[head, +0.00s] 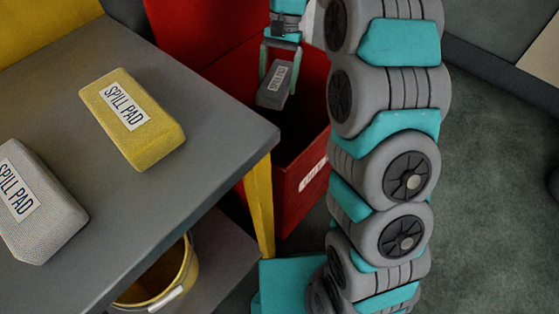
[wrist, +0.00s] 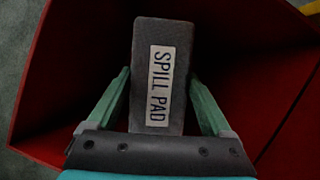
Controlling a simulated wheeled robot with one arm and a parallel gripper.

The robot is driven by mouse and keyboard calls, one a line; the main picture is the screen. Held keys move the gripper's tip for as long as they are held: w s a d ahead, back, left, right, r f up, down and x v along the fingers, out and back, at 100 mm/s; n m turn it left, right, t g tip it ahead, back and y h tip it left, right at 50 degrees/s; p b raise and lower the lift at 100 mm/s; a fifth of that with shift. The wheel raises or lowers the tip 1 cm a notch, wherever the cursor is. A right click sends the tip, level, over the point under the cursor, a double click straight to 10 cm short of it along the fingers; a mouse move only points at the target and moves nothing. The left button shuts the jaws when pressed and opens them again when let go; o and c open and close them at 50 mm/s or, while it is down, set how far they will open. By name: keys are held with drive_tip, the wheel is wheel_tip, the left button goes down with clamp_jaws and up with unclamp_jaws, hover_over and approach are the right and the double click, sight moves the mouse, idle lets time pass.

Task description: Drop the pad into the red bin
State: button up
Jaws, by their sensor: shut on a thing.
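A dark grey pad (head: 274,86) with a white label is held in my gripper (head: 279,62) over the open mouth of the red bin (head: 300,190). In the wrist view the pad (wrist: 160,35) reads SPILL PAD and sits between the two green fingers of my gripper (wrist: 160,98), which are shut on it. The red walls of the bin (wrist: 70,70) surround the pad in that view, with a dark interior below. How far the pad is above the bin's floor cannot be told.
A grey table (head: 190,80) stands at the left with a yellow spill pad (head: 135,120) and a light grey spill pad (head: 38,205) on it. A yellow bucket (head: 165,275) is on the lower shelf. Grey floor (head: 490,170) is open at the right.

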drive_tip(key=o, duration=1)
drive_tip(key=shift+c, duration=0.2)
drive_tip(key=v, duration=0.7)
drive_tip(key=shift+w+r+p, duration=0.1)
drive_tip(key=shift+r+p, duration=0.2)
drive_tip(key=shift+r, duration=0.1)
